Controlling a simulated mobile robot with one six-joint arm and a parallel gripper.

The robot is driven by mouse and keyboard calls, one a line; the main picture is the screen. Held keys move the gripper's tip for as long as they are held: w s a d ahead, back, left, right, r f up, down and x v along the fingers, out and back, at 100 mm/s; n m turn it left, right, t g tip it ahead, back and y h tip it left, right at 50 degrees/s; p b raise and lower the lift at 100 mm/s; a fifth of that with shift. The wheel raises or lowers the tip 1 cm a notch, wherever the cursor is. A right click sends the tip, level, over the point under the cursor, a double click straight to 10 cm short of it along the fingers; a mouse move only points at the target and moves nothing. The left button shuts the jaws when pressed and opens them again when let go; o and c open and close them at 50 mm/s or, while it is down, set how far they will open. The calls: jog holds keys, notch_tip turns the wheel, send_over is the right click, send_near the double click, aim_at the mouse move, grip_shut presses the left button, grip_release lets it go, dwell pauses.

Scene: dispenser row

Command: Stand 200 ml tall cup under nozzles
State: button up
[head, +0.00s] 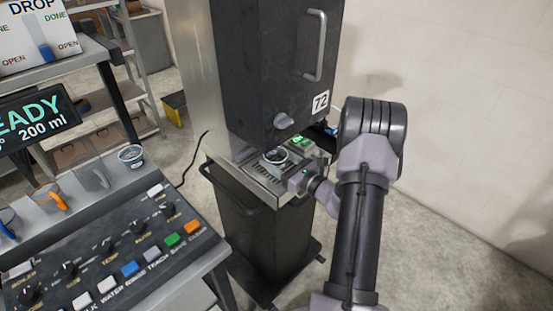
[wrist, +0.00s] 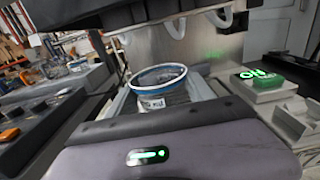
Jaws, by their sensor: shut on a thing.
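The cup (head: 275,156) is clear with a dark interior in the head view. It stands upright over the slatted drip tray (head: 261,177) of the dark dispenser. In the wrist view the cup (wrist: 157,82) shows a blue rim and a pale printed label. My gripper (head: 290,174) reaches in from the right and is shut on the cup. Its fingertips are mostly hidden, and the grey gripper body (wrist: 170,148) fills the bottom of the wrist view. I cannot tell whether the cup's base touches the tray.
The dispenser body marked 72 (head: 275,70) overhangs the tray. Floor at right is clear.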

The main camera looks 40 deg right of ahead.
jog(key=o, duration=1.4)
